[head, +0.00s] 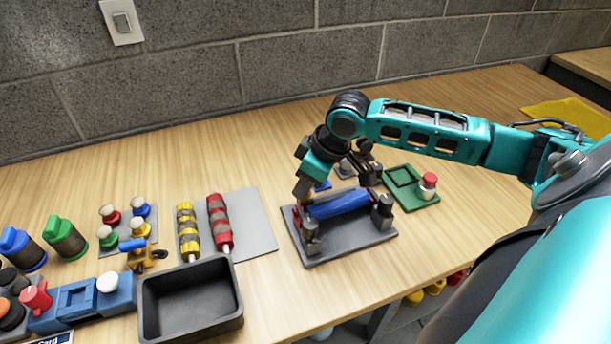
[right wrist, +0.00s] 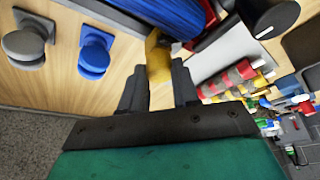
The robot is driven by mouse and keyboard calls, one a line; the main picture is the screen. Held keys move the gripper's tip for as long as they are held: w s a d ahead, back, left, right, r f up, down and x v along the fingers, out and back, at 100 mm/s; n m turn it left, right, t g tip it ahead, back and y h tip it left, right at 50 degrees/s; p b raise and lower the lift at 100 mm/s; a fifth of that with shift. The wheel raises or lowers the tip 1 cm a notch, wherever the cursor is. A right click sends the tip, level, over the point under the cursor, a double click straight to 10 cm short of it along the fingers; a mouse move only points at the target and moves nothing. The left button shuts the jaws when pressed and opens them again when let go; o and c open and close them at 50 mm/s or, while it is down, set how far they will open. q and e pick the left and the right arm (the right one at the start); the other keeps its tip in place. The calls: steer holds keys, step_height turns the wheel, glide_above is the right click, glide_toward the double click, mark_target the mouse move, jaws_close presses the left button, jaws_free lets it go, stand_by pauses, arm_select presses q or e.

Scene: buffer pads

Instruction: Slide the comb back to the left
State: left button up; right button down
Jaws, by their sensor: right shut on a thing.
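A blue roller (head: 338,205) lies between black end posts on a dark grey base (head: 345,245); it also shows at the top of the right wrist view (right wrist: 172,14). A yellow piece (right wrist: 158,58), which looks like the comb, stands against the roller. My right gripper (right wrist: 160,82) is shut on this yellow piece. In the head view my right gripper (head: 304,188) is at the roller's left end, and it mostly hides the piece. My left gripper is not in view.
A grey mat (head: 258,222) with a yellow and a red striped roller lies to the left. A black open tray (head: 190,300) stands in front of it. A green holder (head: 410,188) with a red-topped knob is on the right. Grey and blue knobs (right wrist: 95,52) stand near the roller.

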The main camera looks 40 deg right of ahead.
steer(key=shift+a, duration=0.25)
steer(key=c, duration=0.8)
jaws_free()
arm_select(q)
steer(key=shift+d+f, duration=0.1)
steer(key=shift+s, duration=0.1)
arm_select(e)
steer(key=shift+r, duration=0.1)
